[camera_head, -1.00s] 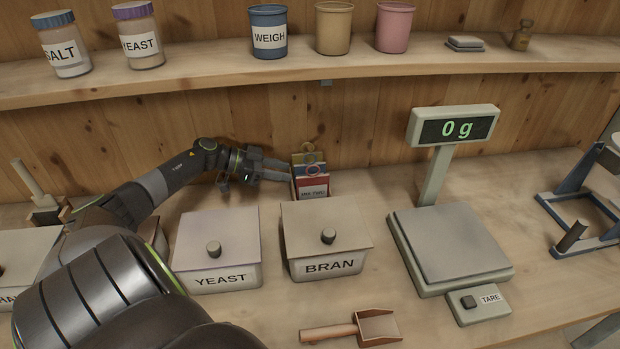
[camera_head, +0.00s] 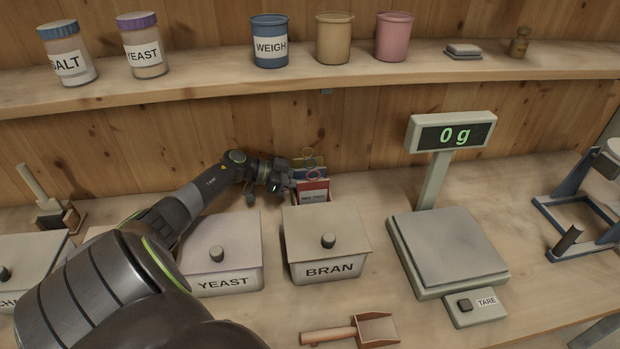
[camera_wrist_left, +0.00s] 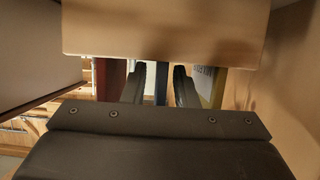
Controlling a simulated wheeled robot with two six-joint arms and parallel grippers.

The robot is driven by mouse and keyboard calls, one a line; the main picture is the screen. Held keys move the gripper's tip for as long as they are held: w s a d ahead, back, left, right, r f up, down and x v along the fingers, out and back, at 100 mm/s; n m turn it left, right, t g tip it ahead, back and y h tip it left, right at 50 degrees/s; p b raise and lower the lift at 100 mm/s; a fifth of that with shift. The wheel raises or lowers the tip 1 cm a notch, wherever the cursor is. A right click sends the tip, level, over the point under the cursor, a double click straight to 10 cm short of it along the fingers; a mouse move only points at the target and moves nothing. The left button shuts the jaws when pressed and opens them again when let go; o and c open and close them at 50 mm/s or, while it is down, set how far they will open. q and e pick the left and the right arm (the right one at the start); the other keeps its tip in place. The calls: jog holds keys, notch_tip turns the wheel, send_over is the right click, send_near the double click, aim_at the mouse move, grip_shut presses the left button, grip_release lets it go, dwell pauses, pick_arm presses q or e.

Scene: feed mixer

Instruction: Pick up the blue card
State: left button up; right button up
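The blue card (camera_head: 312,173) stands upright behind the red card (camera_head: 313,187) and in front of the yellow card (camera_head: 309,162) in a small holder behind the bran box. In the left wrist view, the blue card (camera_wrist_left: 160,84) is between my two dark fingers, with the red card (camera_wrist_left: 108,76) to the left and the yellow card (camera_wrist_left: 217,88) to the right. My left gripper (camera_wrist_left: 160,86) is open around the blue card, with narrow gaps on both sides. In the head view it is at the holder's left side, its fingertips mostly hidden. My right gripper is not in view.
The yeast box (camera_head: 212,248) and bran box (camera_head: 325,249) stand in front of the holder. A scale (camera_head: 447,250) is to the right, a scoop (camera_head: 355,331) at the front. The shelf (camera_head: 340,91) runs above. A tan surface (camera_wrist_left: 165,27) blocks the upper wrist view.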

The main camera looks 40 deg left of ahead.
pick_arm(q)
grip_shut()
notch_tip(320, 180, up, 10)
jog(key=shift+r+b, duration=0.1)
jog(key=shift+b, duration=0.35)
